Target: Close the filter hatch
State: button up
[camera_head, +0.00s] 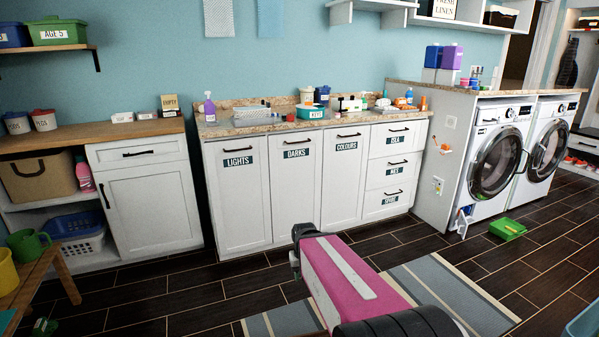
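The filter hatch (464,220) is a small white flap with blue beside it. It sits low at the left front corner of the left washing machine (492,160). It appears to hang open, swung out from the machine's front, but its exact angle is too small to tell. My pink and white arm reaches up from the bottom centre, well to the left of the hatch.
A green tray (507,229) lies on the floor just right of the hatch. A striped rug (435,285) lies partly beneath my arm. A second front-loading machine (546,145) stands to the right. Dark floor between the rug and the machines is mostly clear. White cabinets (345,185) line the wall.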

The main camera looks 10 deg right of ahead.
aim_at(462, 223)
jog(key=i+z, duration=0.7)
jog(key=z, duration=0.15)
jog(key=i+j+z, duration=0.15)
jog(key=i+z, duration=0.3)
jog(key=i+j+z, duration=0.2)
jog(key=z, duration=0.2)
jog(key=i+j+z, duration=0.15)
jog(key=z, duration=0.15)
jog(key=i+j+z, duration=0.25)
jog(key=i+l+z, duration=0.1)
jog(key=i+z, duration=0.25)
jog(key=i, duration=0.2)
